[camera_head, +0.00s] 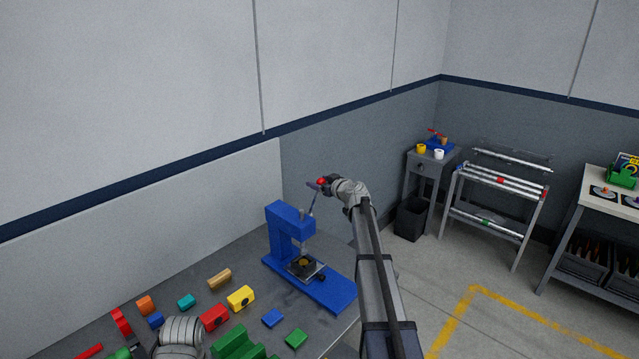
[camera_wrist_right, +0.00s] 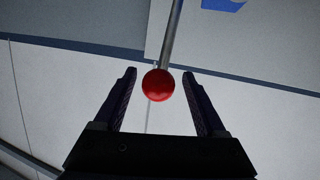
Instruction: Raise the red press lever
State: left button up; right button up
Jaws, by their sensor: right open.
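The blue press (camera_head: 281,232) stands on the grey bench. Its thin metal lever rod (camera_head: 313,203) slopes up and right from the press head to a red ball knob (camera_head: 321,181). In the right wrist view the red knob (camera_wrist_right: 158,86) sits between the two dark fingers of my right gripper (camera_wrist_right: 159,73), with a gap on each side. The rod (camera_wrist_right: 172,35) runs away upward from it. My right gripper (camera_head: 320,186) is open around the knob, and in the head view it partly overlaps it.
Several coloured blocks, among them a yellow one (camera_head: 241,298) and a green stepped one (camera_head: 238,343), lie on the bench left of and in front of the press. A wall stands behind. A side table (camera_head: 425,165), a black bin (camera_head: 410,219) and a rack (camera_head: 495,200) stand to the right.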

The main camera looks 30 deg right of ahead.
jog(key=shift+s, duration=0.1)
jog(key=p+v, duration=0.2)
jog(key=v, duration=0.5)
jog(key=shift+s+r, duration=0.15)
jog(key=shift+s, duration=0.2)
jog(key=shift+d, duration=0.1)
